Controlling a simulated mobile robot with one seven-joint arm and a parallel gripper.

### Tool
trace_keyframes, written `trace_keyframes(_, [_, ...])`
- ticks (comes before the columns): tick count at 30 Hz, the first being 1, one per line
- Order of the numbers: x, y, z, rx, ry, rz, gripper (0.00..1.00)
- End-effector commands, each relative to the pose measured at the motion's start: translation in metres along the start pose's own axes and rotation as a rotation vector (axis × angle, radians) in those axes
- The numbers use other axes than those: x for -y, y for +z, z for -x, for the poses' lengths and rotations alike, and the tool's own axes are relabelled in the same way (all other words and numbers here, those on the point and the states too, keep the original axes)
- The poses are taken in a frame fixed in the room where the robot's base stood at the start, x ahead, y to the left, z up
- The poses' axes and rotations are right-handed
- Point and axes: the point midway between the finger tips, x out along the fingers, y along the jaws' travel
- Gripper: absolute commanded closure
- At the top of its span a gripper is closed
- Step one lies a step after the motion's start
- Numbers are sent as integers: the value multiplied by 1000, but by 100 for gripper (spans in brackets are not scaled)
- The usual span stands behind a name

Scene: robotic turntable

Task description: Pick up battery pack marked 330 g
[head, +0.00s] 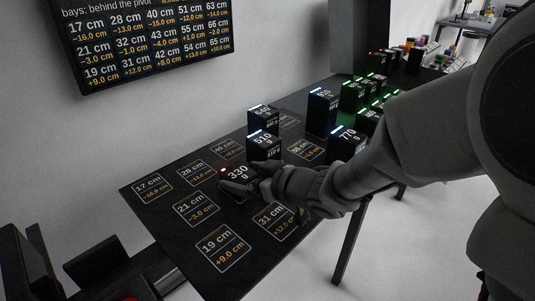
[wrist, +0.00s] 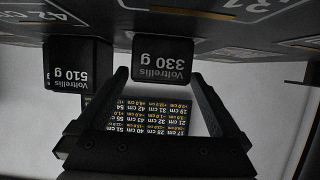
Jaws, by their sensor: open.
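The black battery pack marked 330 g (head: 238,173) stands on the dark table, partly hidden by my gripper (head: 247,180) in the head view. A small red light shows by its top. In the wrist view, which is upside down, the 330 g pack (wrist: 163,62) shows its label towards the camera. My gripper (wrist: 159,78) is open there, with one finger to each side of the pack. The pack appears between or just beyond the fingertips; whether they touch it I cannot tell.
The pack marked 510 g (head: 263,146) stands close behind; it also shows in the wrist view (wrist: 78,65). Packs marked 770 g (head: 347,143) and several others stand further right. Marked bays at the table's left (head: 152,187) are empty. A wall board (head: 145,40) lists distances.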

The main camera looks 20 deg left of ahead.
Motion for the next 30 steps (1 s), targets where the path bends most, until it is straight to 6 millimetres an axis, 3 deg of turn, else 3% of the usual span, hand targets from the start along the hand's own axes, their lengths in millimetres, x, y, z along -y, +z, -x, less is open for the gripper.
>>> trace_keyframes(5, [0,1,-22,0,-1,0,0])
trace_keyframes(13, [0,0,-23,0,1,0,2])
trace_keyframes(27, [0,0,-23,0,0,0,86])
trace_keyframes(30, [0,0,-23,0,0,0,100])
